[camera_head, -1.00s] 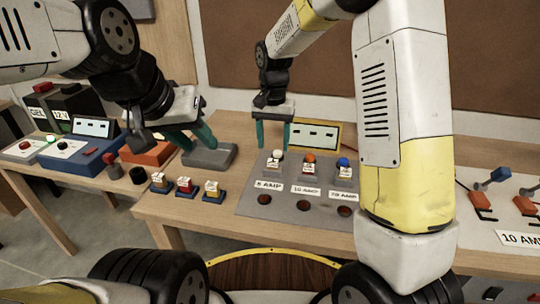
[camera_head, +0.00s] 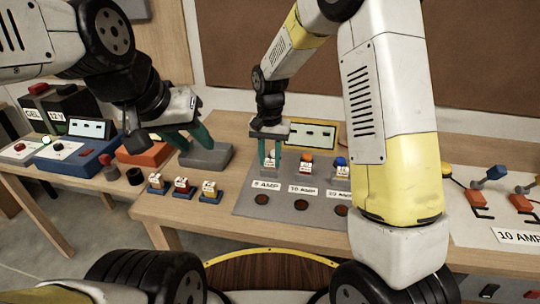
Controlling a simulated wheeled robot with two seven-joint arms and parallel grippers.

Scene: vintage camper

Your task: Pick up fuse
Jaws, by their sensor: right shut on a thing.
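A grey panel (camera_head: 243,204) on the wooden table carries three small upright fuses in a row. The left one (camera_head: 269,171), behind the 5 AMP label, has a whitish body. The middle one has an orange top (camera_head: 306,157) and the right one a blue top (camera_head: 341,161), partly hidden by my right arm. My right gripper (camera_head: 269,163) points down with its teal fingers shut on the left fuse, which still stands at its place on the panel. My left gripper (camera_head: 200,145) is open and empty, above a grey block left of the panel.
Three small labelled pieces on blue bases (camera_head: 184,187) stand left of the panel. The grey block (camera_head: 207,156), an orange block (camera_head: 145,152) and a blue device (camera_head: 78,158) sit further left. A display (camera_head: 312,134) stands behind the panel.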

